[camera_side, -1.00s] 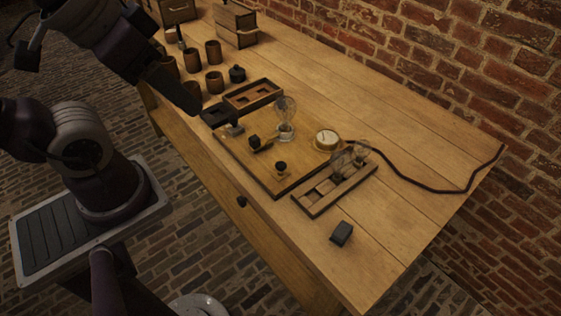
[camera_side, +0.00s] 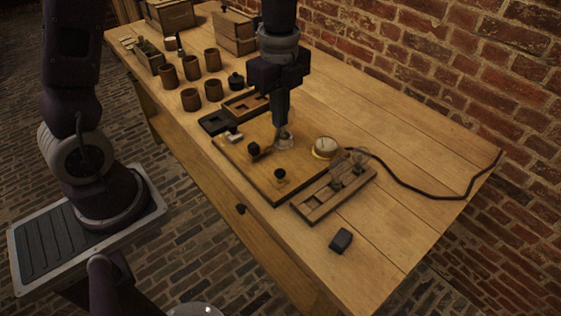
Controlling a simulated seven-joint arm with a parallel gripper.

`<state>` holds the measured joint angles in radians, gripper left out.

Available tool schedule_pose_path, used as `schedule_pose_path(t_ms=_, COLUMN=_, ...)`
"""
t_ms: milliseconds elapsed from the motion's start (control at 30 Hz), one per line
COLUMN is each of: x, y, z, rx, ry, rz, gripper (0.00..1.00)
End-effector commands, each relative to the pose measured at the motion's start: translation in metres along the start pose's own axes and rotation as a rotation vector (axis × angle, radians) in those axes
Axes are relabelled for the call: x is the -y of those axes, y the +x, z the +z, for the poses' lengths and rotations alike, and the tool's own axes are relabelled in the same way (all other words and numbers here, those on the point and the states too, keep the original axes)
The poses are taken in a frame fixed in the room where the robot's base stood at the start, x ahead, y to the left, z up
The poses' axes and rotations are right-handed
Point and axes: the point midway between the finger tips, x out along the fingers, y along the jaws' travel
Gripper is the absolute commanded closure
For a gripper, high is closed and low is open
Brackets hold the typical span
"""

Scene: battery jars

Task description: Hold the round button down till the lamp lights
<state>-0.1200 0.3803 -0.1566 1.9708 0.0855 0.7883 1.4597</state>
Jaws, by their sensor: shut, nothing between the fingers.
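My gripper (camera_side: 281,124) points straight down over the wooden board (camera_side: 262,180), its fingers closed and empty. In this view it overlaps the glass lamp (camera_side: 285,142) and hides most of the bulb; I cannot tell the exact gap between them. No glow shows at the visible part of the lamp. A small round black button (camera_side: 280,174) stands on the board's front part, below and apart from the fingertips in the picture. A black-handled piece (camera_side: 254,149) sits on the board to its upper left.
A brass-rimmed dial (camera_side: 325,147) stands right of the board, with a dark cable running right. A wooden rack (camera_side: 318,199) holds glass bulbs. A black block (camera_side: 341,240) lies in front. Several brown jars (camera_side: 191,99) stand at the back left. The table's right side is mostly clear.

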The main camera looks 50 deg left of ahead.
Motion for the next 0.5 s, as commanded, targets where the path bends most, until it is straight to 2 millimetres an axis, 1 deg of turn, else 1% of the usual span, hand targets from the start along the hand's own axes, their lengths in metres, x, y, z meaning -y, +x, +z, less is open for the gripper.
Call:
schedule_pose_path(t_ms=67, x=0.002, y=0.005, z=0.0, rx=-0.003, ry=0.025, rz=0.008, gripper=1.0)
schedule_pose_path(t_ms=367, x=0.002, y=0.006, z=0.0, rx=-0.003, ry=0.028, rz=0.009, gripper=1.0)
schedule_pose_path(t_ms=467, x=0.001, y=0.014, z=0.0, rx=-0.003, ry=0.028, rz=0.012, gripper=1.0)
schedule_pose_path(t_ms=500, x=0.001, y=0.02, z=-0.001, rx=-0.003, ry=0.028, rz=0.012, gripper=1.0)
